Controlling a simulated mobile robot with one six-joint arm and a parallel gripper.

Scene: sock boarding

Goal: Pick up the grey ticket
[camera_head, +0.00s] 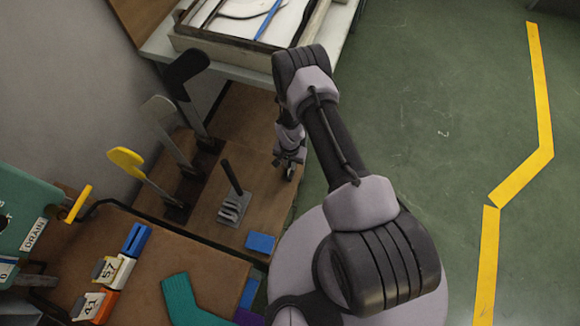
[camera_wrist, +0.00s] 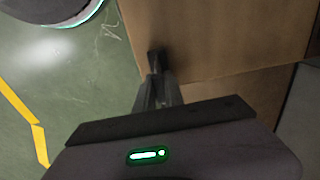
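I cannot single out a grey ticket with certainty. A pale grey-white block marked 57 (camera_head: 113,271) stands on the brown bench at the lower left, between a blue block (camera_head: 136,239) and an orange block marked 41 (camera_head: 95,306). A grey slotted piece with a black upright handle (camera_head: 233,207) stands on the brown surface in the middle. My gripper (camera_head: 290,172) is to the right of that piece, near the surface's right edge. In the wrist view, my gripper's fingers (camera_wrist: 156,68) come together at a dark tip, with nothing visible between them.
Black, grey and yellow foot-shaped boards (camera_head: 160,110) stand at the left. A flat blue piece (camera_head: 260,243) lies near the front edge, with a teal sock-like piece (camera_head: 190,300) below. A framed tray (camera_head: 240,45) is at the back. Green floor (camera_head: 440,110) is open at right.

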